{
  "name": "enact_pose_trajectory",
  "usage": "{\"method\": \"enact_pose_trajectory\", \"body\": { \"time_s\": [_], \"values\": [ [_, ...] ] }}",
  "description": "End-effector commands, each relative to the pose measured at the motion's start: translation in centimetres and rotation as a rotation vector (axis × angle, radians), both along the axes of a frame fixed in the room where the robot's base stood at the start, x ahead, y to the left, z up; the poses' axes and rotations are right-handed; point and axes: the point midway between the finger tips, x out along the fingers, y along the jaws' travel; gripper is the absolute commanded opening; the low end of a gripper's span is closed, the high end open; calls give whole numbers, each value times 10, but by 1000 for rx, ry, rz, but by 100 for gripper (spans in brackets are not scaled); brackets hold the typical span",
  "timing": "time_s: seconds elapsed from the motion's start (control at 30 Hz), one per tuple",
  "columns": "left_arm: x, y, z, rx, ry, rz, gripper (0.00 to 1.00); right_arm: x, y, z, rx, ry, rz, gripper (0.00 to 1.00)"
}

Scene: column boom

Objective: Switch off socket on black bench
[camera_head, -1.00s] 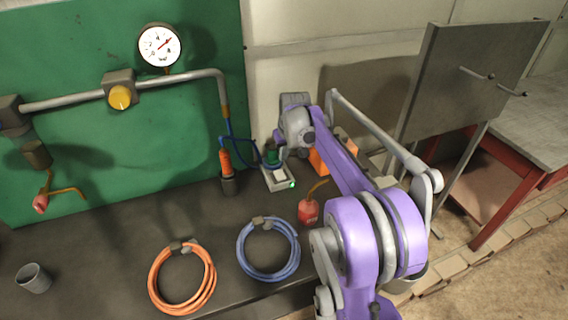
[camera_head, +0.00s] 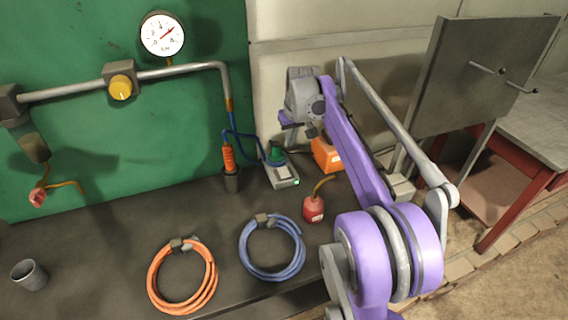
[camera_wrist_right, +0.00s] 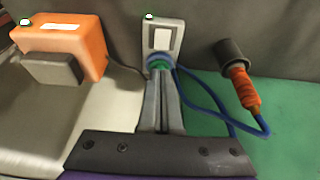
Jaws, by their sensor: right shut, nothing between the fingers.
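The socket (camera_head: 283,177) is a pale grey box on the black bench (camera_head: 120,235), with a green plug (camera_head: 275,156) in its far end and a small green light at its near end. In the right wrist view the socket (camera_wrist_right: 163,42) shows a white rocker and a pale green light; I cannot tell which way the rocker is tilted. My right gripper (camera_head: 291,132) is shut and empty, raised above and behind the socket, apart from it in the head view. In the wrist view its fingers (camera_wrist_right: 160,82) overlap the plug. My left gripper is out of view.
An orange box (camera_head: 326,155) stands right of the socket, an orange connector in a dark holder (camera_head: 231,181) left of it. A red can (camera_head: 313,209), blue coil (camera_head: 245,249) and orange coil (camera_head: 155,282) lie nearer. A green panel (camera_head: 120,130) stands behind.

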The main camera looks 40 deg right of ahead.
Motion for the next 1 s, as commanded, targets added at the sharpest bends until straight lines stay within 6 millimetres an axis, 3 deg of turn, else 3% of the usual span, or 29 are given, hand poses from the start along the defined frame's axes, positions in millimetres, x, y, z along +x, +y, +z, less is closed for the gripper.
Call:
{"method": "enact_pose_trajectory", "body": {
  "time_s": [0.03,0.2,0.67,0.83,1.0],
  "values": [
    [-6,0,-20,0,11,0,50,-1,-2,-9,0,5,-2,0],
    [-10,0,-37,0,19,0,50,1,-3,-1,-1,-4,-2,0],
    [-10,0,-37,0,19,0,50,3,-4,2,-1,-7,-3,0],
    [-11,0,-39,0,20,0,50,9,-5,-17,-1,-7,-2,0],
    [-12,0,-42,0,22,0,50,20,-9,-51,-2,-7,-1,0]
  ]
}}
